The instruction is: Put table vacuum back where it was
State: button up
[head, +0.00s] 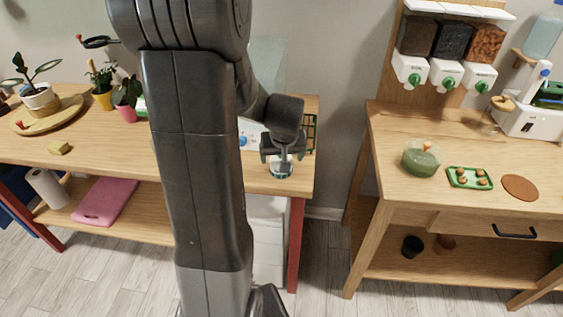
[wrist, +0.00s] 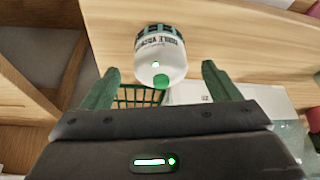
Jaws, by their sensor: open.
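The table vacuum (wrist: 160,50) is a small white round device with dark lettering, a dark patterned band and a green button. In the head view the table vacuum (head: 280,171) is at the front right corner of the left wooden table (head: 225,172), partly hidden by my gripper (head: 283,154). In the wrist view my gripper (wrist: 160,70) is open, with one green finger on each side of the vacuum's near end. The vacuum's body extends beyond the fingertips. I see no finger closed on it.
A green wire basket (wrist: 138,96) is near the vacuum, beside a white box (wrist: 200,94). Potted plants and a round wooden tray (head: 47,121) stand at the left. A gap separates this table from the right table (head: 400,190), which holds a green-filled bowl (head: 421,160) and a green tray (head: 470,178).

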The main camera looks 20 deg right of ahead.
jog(key=v, duration=0.6)
jog(key=shift+r, duration=0.3)
jog(key=shift+s, duration=0.15)
dwell(1.3)
